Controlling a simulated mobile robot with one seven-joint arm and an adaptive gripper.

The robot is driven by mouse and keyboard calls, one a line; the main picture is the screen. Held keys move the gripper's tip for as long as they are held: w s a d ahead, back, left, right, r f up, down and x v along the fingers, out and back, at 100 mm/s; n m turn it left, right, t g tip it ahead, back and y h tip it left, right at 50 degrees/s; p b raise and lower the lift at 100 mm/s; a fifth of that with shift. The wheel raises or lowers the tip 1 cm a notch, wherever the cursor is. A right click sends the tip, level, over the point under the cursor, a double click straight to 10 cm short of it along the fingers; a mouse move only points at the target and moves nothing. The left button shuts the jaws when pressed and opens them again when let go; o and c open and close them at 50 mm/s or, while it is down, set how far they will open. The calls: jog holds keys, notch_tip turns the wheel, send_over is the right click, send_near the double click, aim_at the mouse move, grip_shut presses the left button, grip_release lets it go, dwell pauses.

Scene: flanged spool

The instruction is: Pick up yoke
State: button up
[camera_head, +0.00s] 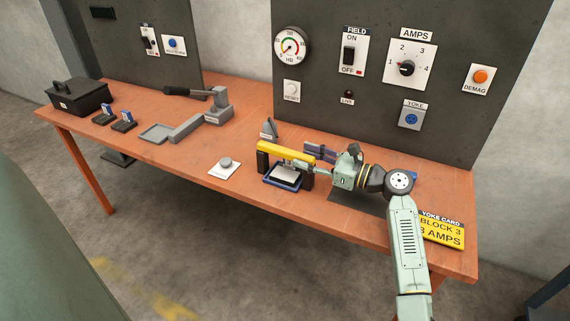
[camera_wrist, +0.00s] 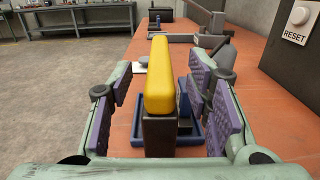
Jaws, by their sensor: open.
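The yoke (camera_head: 284,152), a yellow bar with black legs at its ends, stands upright on the orange bench over a blue tray (camera_head: 270,181). In the wrist view the yoke (camera_wrist: 160,80) is seen end-on, its near black leg below the yellow bar. My gripper (camera_head: 308,158) is at the yoke's right end. In the wrist view my gripper (camera_wrist: 162,88) is open, with purple pads on both sides of the yoke. A gap shows on the left; the right pad looks nearer. I cannot tell whether it touches. A pale block (camera_head: 287,173) sits under the bar.
The yellow yoke card (camera_head: 441,230) is at the bench's right front. A white button plate (camera_head: 225,168) lies left of the yoke. A grey lever device (camera_head: 217,108) and black box (camera_head: 78,96) stand farther left. A dark control panel (camera_head: 385,120) rises behind.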

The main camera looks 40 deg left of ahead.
aim_at(290, 151)
jog(key=b+x, duration=0.2)
jog(key=x, duration=0.1)
jog(key=b+x, duration=0.1)
jog(key=x, duration=0.1)
jog(key=shift+f, duration=0.3)
jog(key=shift+a+r, duration=0.15)
jog(key=shift+a, duration=0.1)
jog(key=shift+c, duration=0.4)
grip_shut()
jog(key=shift+r, duration=0.15)
